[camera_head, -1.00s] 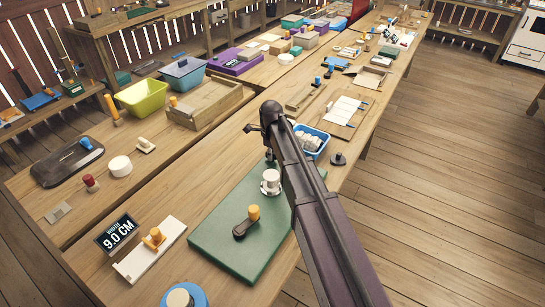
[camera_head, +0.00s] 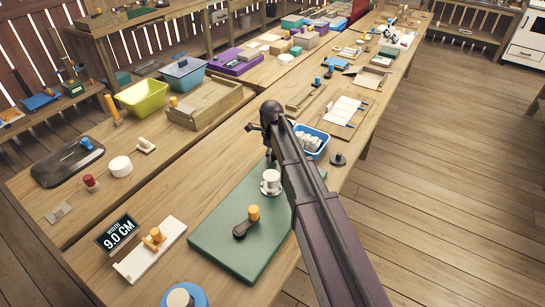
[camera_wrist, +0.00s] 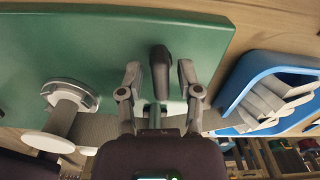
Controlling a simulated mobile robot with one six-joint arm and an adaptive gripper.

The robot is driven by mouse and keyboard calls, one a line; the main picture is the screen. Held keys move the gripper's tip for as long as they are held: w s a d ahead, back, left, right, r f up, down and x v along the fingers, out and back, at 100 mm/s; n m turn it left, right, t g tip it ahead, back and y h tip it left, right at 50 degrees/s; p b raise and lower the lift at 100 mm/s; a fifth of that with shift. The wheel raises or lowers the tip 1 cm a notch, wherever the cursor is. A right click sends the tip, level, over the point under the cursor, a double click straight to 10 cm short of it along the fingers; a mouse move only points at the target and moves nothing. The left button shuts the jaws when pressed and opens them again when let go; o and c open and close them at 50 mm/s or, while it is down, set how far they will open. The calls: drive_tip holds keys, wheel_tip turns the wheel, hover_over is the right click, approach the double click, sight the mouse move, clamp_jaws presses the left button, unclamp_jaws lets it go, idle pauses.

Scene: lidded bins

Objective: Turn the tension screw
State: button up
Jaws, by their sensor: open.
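A green board (camera_head: 220,235) lies on the near bench. It bears a pale metal spool (camera_head: 270,182) and a dark crank with an orange knob (camera_head: 253,213). In the wrist view, a dark upright bar-like handle (camera_wrist: 160,72), which looks like the tension screw, stands at the board's edge. My gripper (camera_wrist: 160,77) is open, with one finger on each side of this handle; a gap shows on both sides. The spool (camera_wrist: 66,112) is left of my gripper there. In the head view my gripper (camera_head: 270,156) is mostly hidden by my arm, just behind the spool.
A blue basket (camera_head: 318,153) with white pieces stands close to my gripper; it also shows at right in the wrist view (camera_wrist: 240,90). A dark round-based piece (camera_head: 338,159) stands beside it.

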drive_tip(key=shift+r+p, duration=2.35)
drive_tip(key=shift+r, duration=0.15)
